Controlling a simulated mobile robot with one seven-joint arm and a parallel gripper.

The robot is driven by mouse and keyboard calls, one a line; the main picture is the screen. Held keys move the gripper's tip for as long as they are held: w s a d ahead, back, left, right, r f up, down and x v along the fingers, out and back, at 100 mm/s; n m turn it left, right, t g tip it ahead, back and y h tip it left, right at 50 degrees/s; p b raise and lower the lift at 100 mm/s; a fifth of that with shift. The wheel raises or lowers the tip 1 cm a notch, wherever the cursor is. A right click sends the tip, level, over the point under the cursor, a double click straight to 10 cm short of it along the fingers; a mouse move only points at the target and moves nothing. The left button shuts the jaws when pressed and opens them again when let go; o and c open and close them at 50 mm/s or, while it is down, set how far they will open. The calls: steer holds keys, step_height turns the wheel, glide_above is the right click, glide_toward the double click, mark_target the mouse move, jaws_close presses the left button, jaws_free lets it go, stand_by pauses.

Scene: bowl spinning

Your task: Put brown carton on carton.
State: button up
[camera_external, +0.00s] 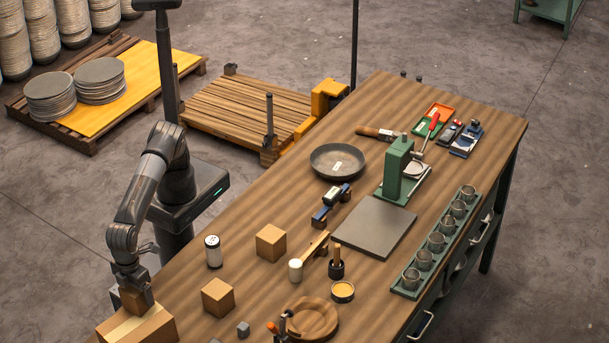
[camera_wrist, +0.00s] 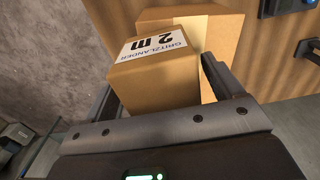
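A small brown carton (camera_external: 133,302) is between the fingers of my gripper (camera_external: 134,294). It sits on or just above the top of a larger carton (camera_external: 155,328) at the table's near left corner; I cannot tell if they touch. In the wrist view the small carton (camera_wrist: 155,90), with a white label, lies between my two fingers (camera_wrist: 160,85), which look close against its sides. The larger carton (camera_wrist: 228,38) shows behind it. The small carton's lower part is hidden by my gripper.
Two similar small cartons (camera_external: 271,242) and (camera_external: 218,297) stand on the wooden table (camera_external: 260,205) to the right. A round wooden plate (camera_external: 311,318) is near the front. Floor lies left of the table.

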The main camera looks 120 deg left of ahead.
steer(key=shift+r, duration=0.1)
step_height(320, 180, up, 11)
steer(key=shift+f, duration=0.15)
steer(key=shift+r, duration=0.7)
